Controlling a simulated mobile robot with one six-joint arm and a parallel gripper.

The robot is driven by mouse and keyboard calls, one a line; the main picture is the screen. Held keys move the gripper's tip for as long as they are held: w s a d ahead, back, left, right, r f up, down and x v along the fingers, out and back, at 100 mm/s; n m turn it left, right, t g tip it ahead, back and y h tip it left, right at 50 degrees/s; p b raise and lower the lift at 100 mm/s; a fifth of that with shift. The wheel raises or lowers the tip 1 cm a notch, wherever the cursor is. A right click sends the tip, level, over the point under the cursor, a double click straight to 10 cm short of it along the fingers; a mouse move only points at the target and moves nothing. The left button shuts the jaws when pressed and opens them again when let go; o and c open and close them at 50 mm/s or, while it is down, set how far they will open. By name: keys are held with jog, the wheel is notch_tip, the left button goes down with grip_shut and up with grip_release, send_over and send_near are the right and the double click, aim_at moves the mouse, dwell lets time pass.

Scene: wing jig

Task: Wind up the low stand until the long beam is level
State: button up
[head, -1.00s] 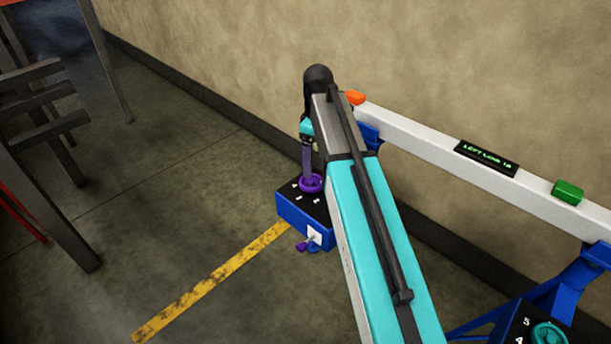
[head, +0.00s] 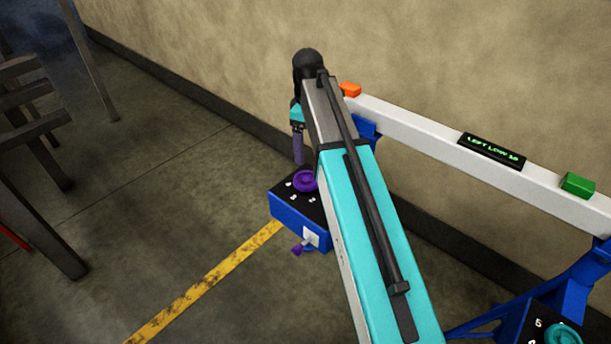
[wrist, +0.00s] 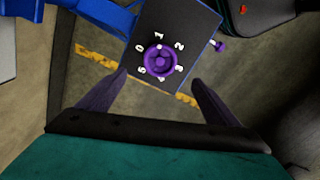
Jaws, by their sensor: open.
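The long white beam (head: 430,139) runs along the wall, its display (head: 491,150) reading "LEFT LOW" and a number too small to be sure of. The left stand's blue box (head: 298,222) carries a purple knob (head: 305,181) on a black numbered top. In the wrist view the knob (wrist: 160,61) has a pale mark near the 1. A small purple lever (head: 298,249) is on the box's side. My gripper (head: 298,163) is open above the knob, apart from it. In the wrist view my gripper's fingertips (wrist: 159,77) are spread to either side below the knob.
The right stand has a teal knob (head: 563,336) at the lower right. An orange block (head: 350,89) and a green block (head: 578,185) sit on the beam. Dark racks (head: 40,180) stand at the left. The floor around the yellow line (head: 205,287) is clear.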

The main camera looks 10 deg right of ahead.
aim_at(307, 178)
jog(key=shift+f+p, duration=0.7)
jog(key=shift+f, duration=5.95)
jog(key=c, duration=1.1)
